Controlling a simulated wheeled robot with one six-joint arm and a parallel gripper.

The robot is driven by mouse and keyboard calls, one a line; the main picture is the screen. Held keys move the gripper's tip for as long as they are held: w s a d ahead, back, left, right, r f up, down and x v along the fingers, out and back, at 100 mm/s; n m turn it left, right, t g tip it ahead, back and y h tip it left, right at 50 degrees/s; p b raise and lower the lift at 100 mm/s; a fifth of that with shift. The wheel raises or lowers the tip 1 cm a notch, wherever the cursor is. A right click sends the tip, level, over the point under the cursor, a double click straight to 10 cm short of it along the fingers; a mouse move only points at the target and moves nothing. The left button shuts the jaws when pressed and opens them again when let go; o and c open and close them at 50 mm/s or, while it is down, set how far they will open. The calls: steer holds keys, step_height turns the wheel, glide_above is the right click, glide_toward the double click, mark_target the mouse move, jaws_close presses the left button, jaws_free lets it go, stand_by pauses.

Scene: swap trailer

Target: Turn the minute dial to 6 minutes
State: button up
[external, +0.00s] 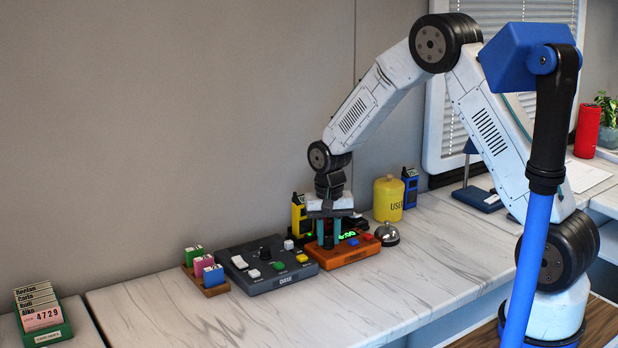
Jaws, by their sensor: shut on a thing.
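An orange box (345,257) with a lit green display (348,235), a red button and a blue button sits on the counter. It looks like the timer with the minute dial. My gripper (329,243) points straight down over the left part of this box, its fingertips at the top face. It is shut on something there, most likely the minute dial. The dial is hidden between the fingers, so its pointer and setting cannot be seen. The digits on the display are too small to read.
A dark grey control box (285,285) with knobs and buttons stands close on the left. A silver bell (388,235) and a yellow canister (388,200) stand on the right. Yellow (299,214) and blue (410,188) handheld devices stand behind. The front counter is clear.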

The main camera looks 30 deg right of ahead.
mark_target(329, 239)
steer(key=o, duration=1)
steer(key=shift+r, duration=0.1)
step_height(329, 239, up, 8)
steer(key=shift+f, duration=0.2)
